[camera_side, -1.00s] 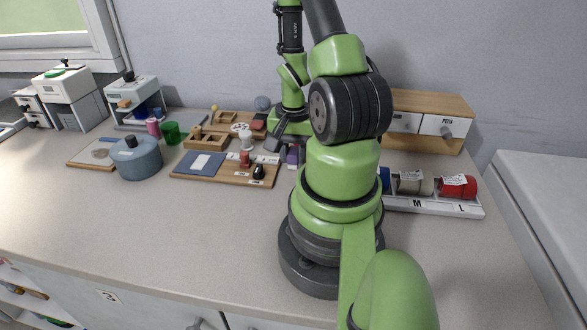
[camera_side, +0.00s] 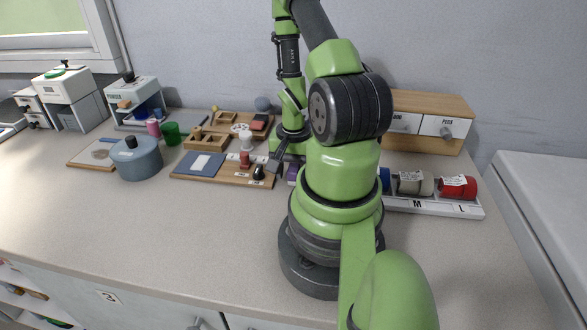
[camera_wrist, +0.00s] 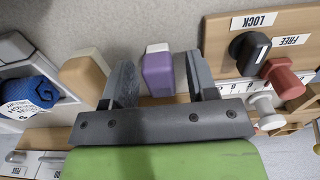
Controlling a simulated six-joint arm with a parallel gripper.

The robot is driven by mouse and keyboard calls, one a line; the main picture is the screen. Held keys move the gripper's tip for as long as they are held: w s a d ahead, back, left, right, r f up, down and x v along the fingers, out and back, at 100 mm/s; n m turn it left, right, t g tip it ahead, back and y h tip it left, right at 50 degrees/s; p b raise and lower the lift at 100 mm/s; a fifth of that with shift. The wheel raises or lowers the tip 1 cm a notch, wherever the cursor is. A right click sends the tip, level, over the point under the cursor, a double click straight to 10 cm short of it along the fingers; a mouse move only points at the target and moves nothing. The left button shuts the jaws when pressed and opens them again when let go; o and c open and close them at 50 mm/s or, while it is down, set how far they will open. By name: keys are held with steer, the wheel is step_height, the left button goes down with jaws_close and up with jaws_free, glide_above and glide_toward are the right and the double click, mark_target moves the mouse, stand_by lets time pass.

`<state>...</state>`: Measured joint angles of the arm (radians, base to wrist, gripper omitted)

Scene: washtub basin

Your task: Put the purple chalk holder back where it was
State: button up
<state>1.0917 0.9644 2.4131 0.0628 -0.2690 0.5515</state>
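The purple chalk holder (camera_wrist: 158,75) has a pale tip and shows between my gripper's two fingers in the wrist view. My gripper (camera_wrist: 162,82) is open, with a visible gap on each side of the holder. A wooden surface shows just behind the holder; whether the holder rests on it I cannot tell. In the side view my gripper (camera_side: 275,163) is low near the right end of the board with the knobs, and a small purple patch, likely the holder (camera_side: 292,174), shows beside it, partly hidden by my arm.
A tan block with a pale end (camera_wrist: 85,72) lies left of the fingers in the wrist view, and a blue roll (camera_wrist: 30,95) beyond it. The LOCK/FREE board (camera_wrist: 222,58) with black and red knobs is close on the right. The front counter (camera_side: 150,235) is clear.

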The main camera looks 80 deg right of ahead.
mark_target(294, 167)
steer(key=shift+r, duration=0.1)
step_height(294, 167, up, 12)
steer(key=w+a+r+n+t+h, duration=0.1)
steer(key=w+a+r+n+t, duration=0.2)
steer(key=w+a+r+n, duration=0.45)
steer(key=s+a+r+n+t+y, duration=0.2)
steer(key=a+r+n, duration=0.4)
steer(key=a+r, duration=0.4)
steer(key=a+t+y, duration=0.1)
steer(key=a+t, duration=0.1)
steer(key=a, duration=0.1)
steer(key=shift+s+r, duration=0.25)
steer(key=shift+r, duration=0.05)
steer(key=shift+a+n, duration=0.1)
steer(key=shift+n, duration=0.15)
